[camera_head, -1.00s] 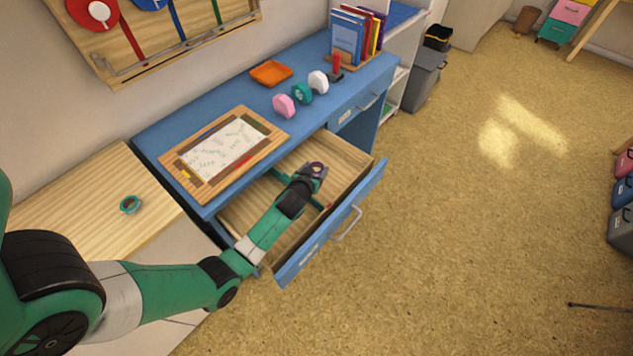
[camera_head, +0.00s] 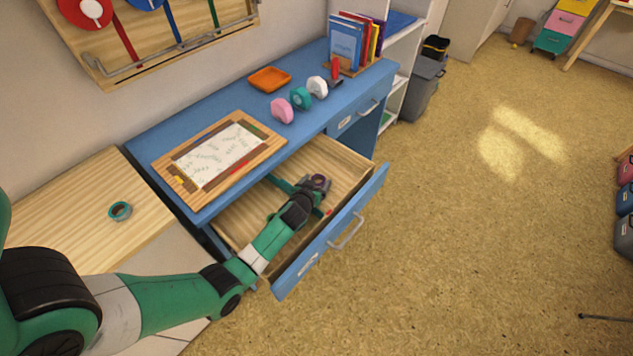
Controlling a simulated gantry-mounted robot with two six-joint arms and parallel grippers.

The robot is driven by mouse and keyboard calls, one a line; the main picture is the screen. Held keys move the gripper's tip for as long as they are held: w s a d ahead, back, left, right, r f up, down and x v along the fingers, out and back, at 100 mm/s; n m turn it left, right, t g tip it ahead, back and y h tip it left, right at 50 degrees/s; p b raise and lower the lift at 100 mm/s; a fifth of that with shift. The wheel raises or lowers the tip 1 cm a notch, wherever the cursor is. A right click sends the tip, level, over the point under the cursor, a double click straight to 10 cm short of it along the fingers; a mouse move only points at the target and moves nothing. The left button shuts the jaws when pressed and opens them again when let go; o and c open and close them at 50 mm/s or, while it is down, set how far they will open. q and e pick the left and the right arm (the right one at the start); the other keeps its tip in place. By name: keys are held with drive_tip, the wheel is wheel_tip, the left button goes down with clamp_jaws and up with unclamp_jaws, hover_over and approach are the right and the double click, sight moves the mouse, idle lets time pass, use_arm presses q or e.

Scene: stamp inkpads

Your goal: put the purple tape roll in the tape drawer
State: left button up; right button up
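The purple tape roll (camera_head: 319,180) is a small dark purple ring at the tip of my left gripper (camera_head: 317,183). The gripper appears shut on it, its fingers at the roll's sides. Both are inside the pulled-out wooden drawer (camera_head: 345,157) of the blue desk, towards its far right part. Whether the roll touches the drawer floor I cannot tell. My forearm passes over the drawer and hides part of its inside. My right gripper is not in view.
A teal tape roll (camera_head: 120,211) lies on the wooden side table (camera_head: 62,212). Pink (camera_head: 282,111), teal (camera_head: 300,98) and white (camera_head: 317,87) tape dispensers stand on the desk. A framed board (camera_head: 220,155) lies near the drawer. Green dividers (camera_head: 282,185) cross the drawer.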

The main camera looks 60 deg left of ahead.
use_arm(q)
drive_tip(key=shift+r, duration=0.1)
drive_tip(key=shift+r+p, duration=0.3)
drive_tip(key=shift+p, duration=0.05)
drive_tip(key=p+v, duration=0.5)
drive_tip(key=v, duration=0.5)
drive_tip(key=shift+s+d, duration=0.2)
drive_tip(key=shift+d, duration=0.1)
drive_tip(key=shift+s+d+r, duration=0.3)
drive_tip(key=shift+s+d, duration=0.1)
